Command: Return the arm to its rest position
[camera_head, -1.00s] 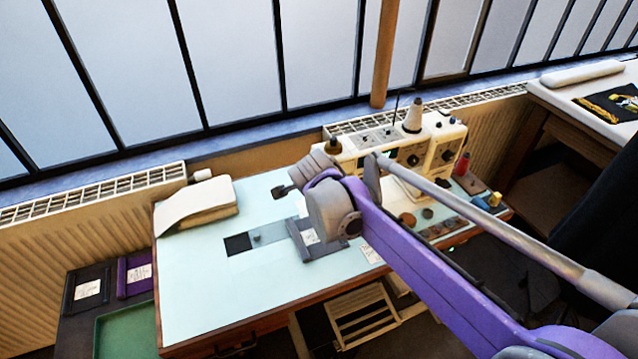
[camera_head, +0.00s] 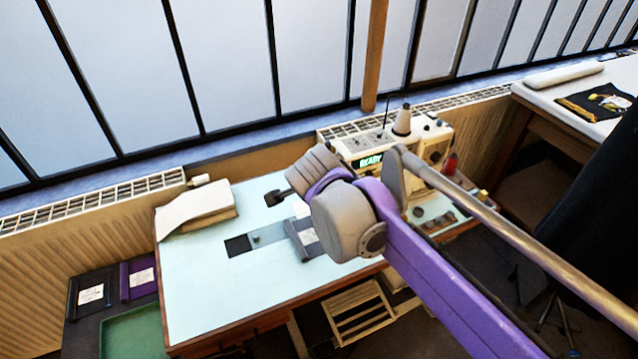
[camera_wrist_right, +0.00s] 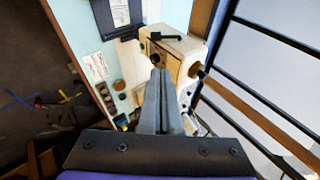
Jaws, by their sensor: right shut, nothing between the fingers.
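My right arm, purple and grey, comes in from the right in the head view and reaches over the pale blue table (camera_head: 200,300). My left gripper is in neither view.
The cream machine (camera_head: 425,140), with a green READY display, stands at the table's back right. A folded cloth (camera_head: 195,208) lies at the back left. A grey holder (camera_head: 308,240) is beneath my arm. A green tray (camera_head: 130,335) is at lower left. Windows line the back.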

